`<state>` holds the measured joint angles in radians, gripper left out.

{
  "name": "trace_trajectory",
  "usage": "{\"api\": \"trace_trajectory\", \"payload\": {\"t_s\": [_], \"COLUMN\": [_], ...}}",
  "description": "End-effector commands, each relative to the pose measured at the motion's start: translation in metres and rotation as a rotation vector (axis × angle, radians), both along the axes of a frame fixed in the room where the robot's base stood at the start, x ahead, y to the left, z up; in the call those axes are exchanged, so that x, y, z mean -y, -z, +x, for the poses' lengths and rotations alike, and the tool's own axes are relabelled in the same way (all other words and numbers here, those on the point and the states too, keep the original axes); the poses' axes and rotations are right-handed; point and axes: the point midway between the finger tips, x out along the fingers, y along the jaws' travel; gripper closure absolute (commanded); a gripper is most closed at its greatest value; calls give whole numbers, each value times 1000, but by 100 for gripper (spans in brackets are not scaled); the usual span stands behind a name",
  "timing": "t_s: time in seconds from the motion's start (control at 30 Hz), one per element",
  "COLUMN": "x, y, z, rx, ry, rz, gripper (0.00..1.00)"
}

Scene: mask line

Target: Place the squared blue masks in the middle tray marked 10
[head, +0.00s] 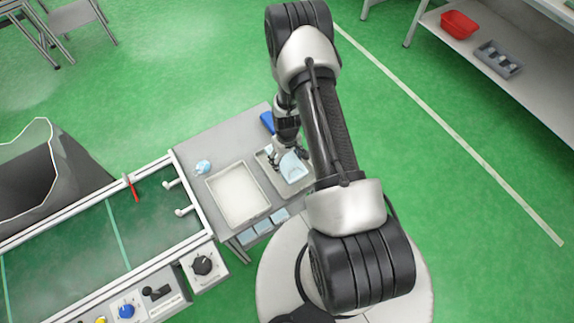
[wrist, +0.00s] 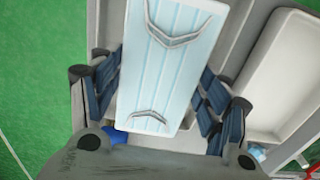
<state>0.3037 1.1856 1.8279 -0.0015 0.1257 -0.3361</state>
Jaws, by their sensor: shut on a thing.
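My gripper (wrist: 157,92) is shut on a squared blue mask (wrist: 170,45), with dark blue finger pads on both sides of it in the wrist view. The mask is pale blue and pleated, with grey ear loops lying on it. In the head view my gripper (head: 283,152) and the blue mask (head: 294,166) are over the right-hand tray (head: 298,188), which the gripper and mask partly hide. I cannot tell whether the mask touches that tray. A larger white tray (head: 238,195) beside it looks empty. No number 10 is readable.
The trays stand on a grey table (head: 200,145). A round pale blue item (head: 203,167) lies at its left, and a blue object (head: 267,122) at its far edge. Several pale blue squares (head: 263,228) line the near edge. A green conveyor (head: 120,240) adjoins on the left.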

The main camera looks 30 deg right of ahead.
Motion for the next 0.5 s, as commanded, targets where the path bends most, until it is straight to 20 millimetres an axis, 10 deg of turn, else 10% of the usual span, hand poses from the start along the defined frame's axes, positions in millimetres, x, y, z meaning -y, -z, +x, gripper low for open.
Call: {"api": "trace_trajectory", "payload": {"t_s": [0.5], "x": [0], "y": [39], "z": [-1], "rx": [-2], "ry": [0], "rz": [1], "gripper": [48]}}
